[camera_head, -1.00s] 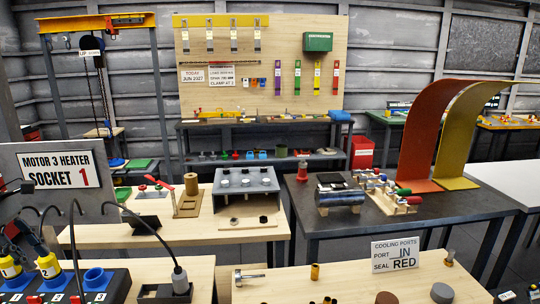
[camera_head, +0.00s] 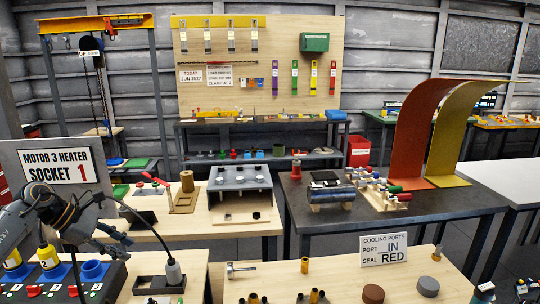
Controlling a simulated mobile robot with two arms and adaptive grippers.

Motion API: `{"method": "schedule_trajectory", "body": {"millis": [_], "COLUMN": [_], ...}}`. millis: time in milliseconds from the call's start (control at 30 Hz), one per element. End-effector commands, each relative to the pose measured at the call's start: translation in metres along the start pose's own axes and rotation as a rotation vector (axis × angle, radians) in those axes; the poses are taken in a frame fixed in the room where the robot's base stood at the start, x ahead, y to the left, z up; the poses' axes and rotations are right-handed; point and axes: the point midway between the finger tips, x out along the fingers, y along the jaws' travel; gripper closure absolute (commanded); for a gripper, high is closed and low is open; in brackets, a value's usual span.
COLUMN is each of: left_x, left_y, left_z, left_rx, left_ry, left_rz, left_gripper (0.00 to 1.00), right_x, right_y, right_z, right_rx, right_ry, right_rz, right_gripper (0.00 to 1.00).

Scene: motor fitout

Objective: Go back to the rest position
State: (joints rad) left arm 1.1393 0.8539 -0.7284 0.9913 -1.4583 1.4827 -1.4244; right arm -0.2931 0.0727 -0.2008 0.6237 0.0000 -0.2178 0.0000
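My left gripper (camera_head: 117,218) comes in from the left edge, above the socket block and in front of the heater sign. Its grey fingers look spread apart, with nothing visibly held between them. A dark cable passes close to it, and I cannot tell whether they touch. The socket block (camera_head: 110,290) has blue round sockets and yellow plugs marked with numbers. A black plug (camera_head: 173,271) on the cable stands upright in a dark holder to the right.
The sign reading "Motor 3 Heater Socket 1" (camera_head: 57,166) stands behind my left arm. The front wooden table (camera_head: 330,280) holds brass pieces, round caps and a cooling ports sign (camera_head: 384,250). A dark table (camera_head: 440,205) behind holds a motor assembly and curved panels.

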Motion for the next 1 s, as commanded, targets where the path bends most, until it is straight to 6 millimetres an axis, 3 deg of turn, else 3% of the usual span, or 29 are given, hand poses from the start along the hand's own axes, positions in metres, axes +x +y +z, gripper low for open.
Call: {"method": "schedule_trajectory", "body": {"millis": [33, 200, 333, 467, 567, 667, 767, 900, 933, 1000], "left_x": [0.027, 0.106, 0.132, 0.135, 0.132, 0.131, 0.136, 0.151, 0.155, 0.162], "left_y": [-0.002, -0.012, -0.026, -0.038, -0.049, -0.065, -0.092, -0.158, -0.177, -0.221], "left_z": [0.018, 0.106, 0.163, 0.188, 0.181, 0.154, 0.113, 0.049, 0.035, 0.011], "left_rx": [-0.016, -0.21, -0.498, -0.88, -1.224, -1.605, -2.009, -2.6, 2.717, 2.574], "left_ry": [-0.065, -0.421, -0.734, -1.02, -1.209, -1.361, -1.469, -1.531, 1.524, 1.29], "left_rz": [0.019, 0.129, 0.184, 0.211, 0.222, 0.232, 0.255, 0.332, -0.358, -0.372], "left_gripper": [0.67, 0.67, 0.67, 0.67, 0.67, 0.67, 0.67, 0.67, 0.67, 0.67], "right_x": [0.0, -0.001, -0.001, -0.001, -0.001, -0.001, -0.001, 0.0, 0.0, 0.0], "right_y": [0.003, 0.007, 0.007, 0.008, 0.008, 0.007, 0.006, 0.003, 0.002, 0.001], "right_z": [0.005, 0.015, 0.014, 0.013, 0.012, 0.012, 0.011, 0.009, 0.008, 0.007], "right_rx": [-0.002, -0.005, -0.004, -0.004, -0.004, -0.004, -0.003, -0.001, -0.001, 0.0], "right_ry": [-0.007, -0.023, -0.022, -0.02, -0.019, -0.018, -0.017, -0.013, -0.012, -0.011], "right_rz": [0.003, 0.008, 0.008, 0.009, 0.009, 0.009, 0.007, 0.004, 0.003, 0.001], "right_gripper": [0.29, 0.29, 0.29, 0.29, 0.29, 0.29, 0.29, 0.29, 0.29, 0.29]}}
